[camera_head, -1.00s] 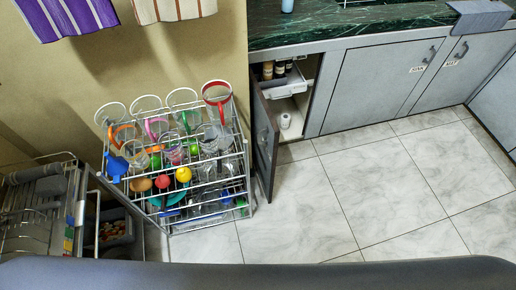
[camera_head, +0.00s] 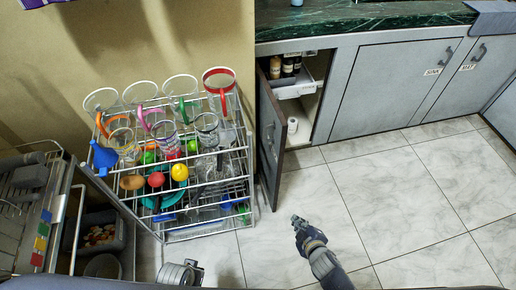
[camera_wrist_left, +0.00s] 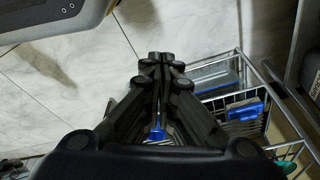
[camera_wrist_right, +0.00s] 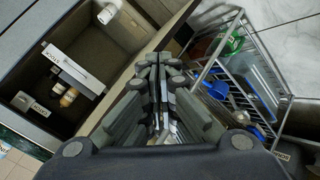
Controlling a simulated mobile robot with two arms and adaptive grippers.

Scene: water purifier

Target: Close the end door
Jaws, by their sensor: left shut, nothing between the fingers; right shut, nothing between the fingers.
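The end door (camera_head: 270,135) is a dark grey cabinet door at the left end of the counter. It stands wide open, swung out toward me beside the wire rack. My right gripper (camera_head: 299,221) is shut and empty, over the floor just right of and nearer than the door's free edge, apart from it in the head view. In the right wrist view its closed fingers (camera_wrist_right: 161,60) point toward the cabinet and rack. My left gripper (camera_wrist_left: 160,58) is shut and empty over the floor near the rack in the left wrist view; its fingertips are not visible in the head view.
A wire rack (camera_head: 205,225) with cups and coloured balls stands close left of the door. The open cabinet holds bottles (camera_head: 275,68), a white drawer (camera_head: 296,86) and a white roll (camera_head: 292,126). Tiled floor (camera_head: 400,190) is free to the right.

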